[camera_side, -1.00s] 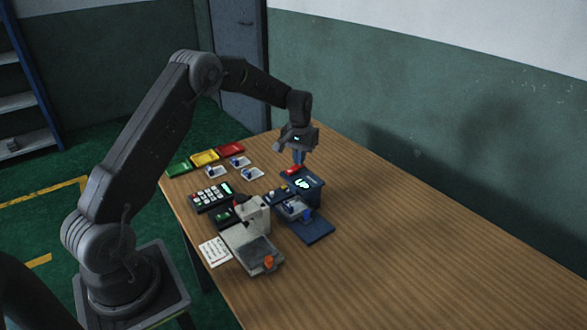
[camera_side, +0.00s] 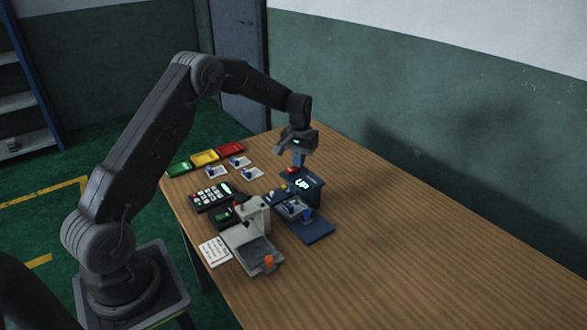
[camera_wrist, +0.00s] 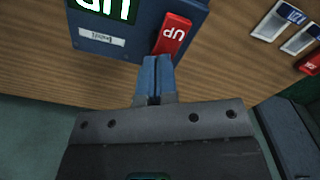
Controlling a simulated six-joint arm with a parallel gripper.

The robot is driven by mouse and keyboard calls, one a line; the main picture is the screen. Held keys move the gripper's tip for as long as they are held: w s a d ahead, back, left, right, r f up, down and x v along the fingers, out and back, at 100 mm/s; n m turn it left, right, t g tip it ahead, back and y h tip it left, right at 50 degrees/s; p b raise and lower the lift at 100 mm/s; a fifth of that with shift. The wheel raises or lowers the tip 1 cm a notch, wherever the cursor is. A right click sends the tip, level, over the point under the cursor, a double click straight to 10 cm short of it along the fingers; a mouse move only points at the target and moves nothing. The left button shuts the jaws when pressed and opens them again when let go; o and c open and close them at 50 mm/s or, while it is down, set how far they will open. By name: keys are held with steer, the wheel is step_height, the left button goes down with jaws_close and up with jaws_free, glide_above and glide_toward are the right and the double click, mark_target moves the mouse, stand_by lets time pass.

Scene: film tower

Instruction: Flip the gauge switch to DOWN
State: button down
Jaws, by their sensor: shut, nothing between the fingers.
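The gauge (camera_side: 312,187) is a dark blue unit on the table with a lit green display (camera_side: 302,184) reading UP. Its red switch (camera_side: 290,170) is on top, partly hidden by my gripper. In the wrist view the red switch (camera_wrist: 173,33) carries white UP lettering, seen upside down. My gripper (camera_side: 298,163) points down over the gauge's top. In the wrist view its blue fingers (camera_wrist: 157,60) are together and empty, with tips at the near end of the switch. I cannot tell whether they touch it.
A blue base with a small tray (camera_side: 294,208) is in front of the gauge. A grey press-like device (camera_side: 255,240), a keypad (camera_side: 212,194), small trays (camera_side: 252,174) and green, yellow and red bins (camera_side: 204,158) stand leftward. The table's right side is clear.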

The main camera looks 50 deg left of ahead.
steer(key=shift+r, duration=3.4)
steer(key=shift+d+r, duration=0.1)
steer(key=shift+r, duration=0.05)
steer(key=s+d+r+m+t, duration=0.3)
steer(key=s+d+r, duration=0.95)
steer(key=r, duration=0.25)
steer(key=s+d+m+t, duration=0.1)
steer(key=s+d, duration=0.1)
steer(key=s, duration=0.4)
steer(key=s+d+m, duration=0.1)
steer(key=s+d, duration=0.2)
steer(key=s, duration=0.4)
steer(key=s+d+f+m+t, duration=0.1)
steer(key=s+d, duration=0.1)
steer(key=s, duration=0.4)
steer(key=shift+s+d+t, duration=0.2)
steer(key=shift+d+t, duration=0.1)
steer(key=shift+d, duration=0.1)
